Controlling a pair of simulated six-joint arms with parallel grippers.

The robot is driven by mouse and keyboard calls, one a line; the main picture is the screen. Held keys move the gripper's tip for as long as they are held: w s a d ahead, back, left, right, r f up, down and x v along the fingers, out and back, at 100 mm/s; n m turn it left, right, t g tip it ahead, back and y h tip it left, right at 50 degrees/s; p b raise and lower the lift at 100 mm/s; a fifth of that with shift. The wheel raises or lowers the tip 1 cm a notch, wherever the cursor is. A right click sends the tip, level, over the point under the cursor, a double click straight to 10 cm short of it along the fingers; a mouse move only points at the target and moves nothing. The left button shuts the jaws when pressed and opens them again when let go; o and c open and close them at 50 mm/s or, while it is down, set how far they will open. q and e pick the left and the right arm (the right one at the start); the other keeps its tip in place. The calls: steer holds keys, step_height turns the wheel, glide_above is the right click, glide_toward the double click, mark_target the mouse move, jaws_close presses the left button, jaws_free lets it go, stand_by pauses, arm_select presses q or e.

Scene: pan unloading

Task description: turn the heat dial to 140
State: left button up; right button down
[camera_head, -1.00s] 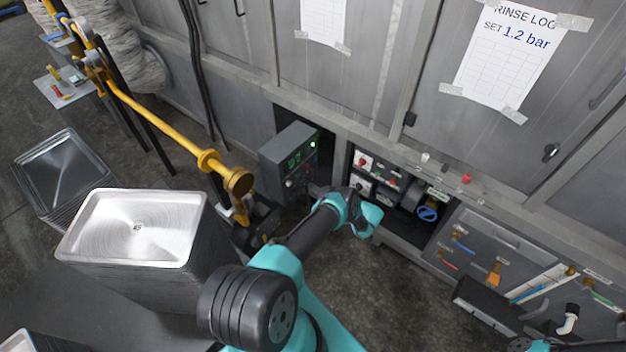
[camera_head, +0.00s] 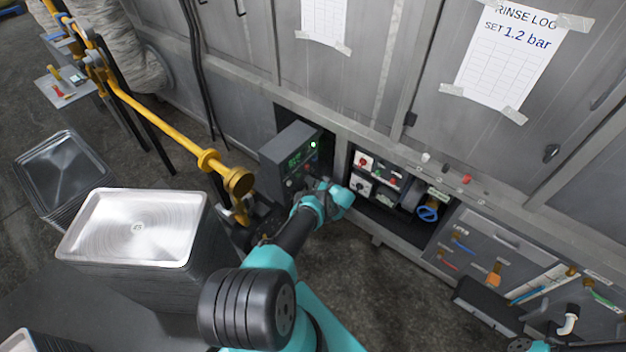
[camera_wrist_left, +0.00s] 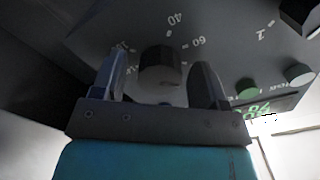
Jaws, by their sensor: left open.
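The heat dial (camera_wrist_left: 161,62) is a dark round knob on the grey control box, with printed numbers around it such as 40 and 60. My left gripper (camera_wrist_left: 159,72) is open, with one finger on each side of the dial in the left wrist view. Whether the fingers touch the knob cannot be told. In the head view my left gripper (camera_head: 313,184) is at the front of the control box (camera_head: 283,153), and the arm partly hides its lower face. A green display (camera_wrist_left: 257,110) is lit, its digits unclear. My right gripper is not seen.
A stack of metal pans (camera_head: 137,228) stands at left. A yellow bar (camera_head: 160,122) runs behind it. An open bay with a blue valve wheel (camera_head: 428,211) is to the right.

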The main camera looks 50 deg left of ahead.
arm_select(q)
steer(key=shift+a, duration=0.1)
steer(key=c, duration=0.9)
